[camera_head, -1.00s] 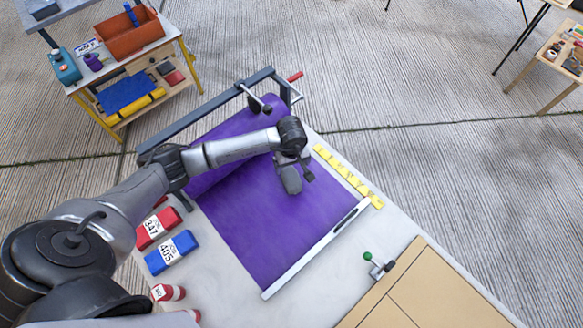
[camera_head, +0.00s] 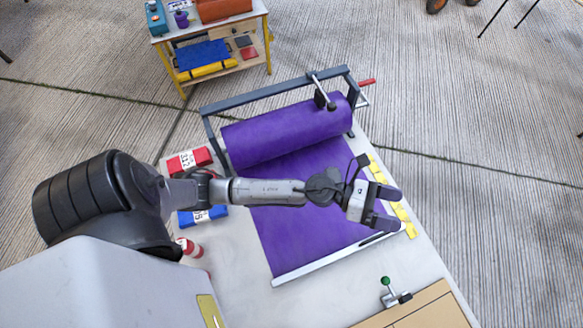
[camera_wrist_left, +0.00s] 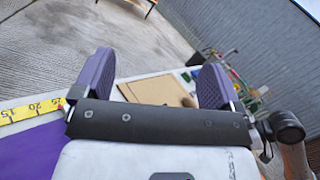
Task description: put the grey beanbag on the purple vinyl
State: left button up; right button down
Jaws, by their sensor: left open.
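The purple vinyl (camera_head: 300,240) lies flat on the pale worktable and runs up to a thick purple roll at its far end. It also shows at the lower left of the left wrist view (camera_wrist_left: 28,155). My left gripper (camera_head: 388,207) is open and empty above the vinyl's right edge, near the yellow measuring strip. Its two purple-grey fingers stand apart in the left wrist view (camera_wrist_left: 155,72), with nothing between them. I see no grey beanbag in either current view. My left arm hides part of the vinyl and the table's left side. My right gripper is not in view.
A red numbered packet (camera_head: 190,160) and a blue one (camera_head: 205,215) lie left of the vinyl. A red-and-white item (camera_head: 189,247) is nearer. A pale bar (camera_head: 330,264) crosses the vinyl's near edge. A green-knobbed clamp (camera_head: 388,283) stands by a tan board (camera_head: 430,312). A trolley (camera_head: 265,45) stands behind.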

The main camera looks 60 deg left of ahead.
pick_arm(q)
jog(key=s+a+f+n+y, duration=0.35)
jog(key=a+n+y, duration=0.4)
jog(key=n, duration=0.75)
jog(key=s+a+f+n+y, duration=0.35)
jog(key=a+n+y, duration=0.4)
jog(key=n, duration=0.75)
jog(key=s+d+f+n+g, duration=0.1)
jog(key=s+f+n+g, duration=0.2)
jog(key=s, duration=0.5)
jog(key=s+d+f+n+g, duration=0.2)
jog(key=s+f+n+g, duration=0.1)
jog(key=s+n+g, duration=0.2)
jog(key=s+g, duration=0.2)
jog(key=s, duration=0.2)
jog(key=shift+h, duration=0.4)
jog(key=shift+s+f, duration=0.1)
notch_tip(320, 180, up, 23)
jog(key=p, duration=2.3)
jog(key=shift+r, duration=0.2)
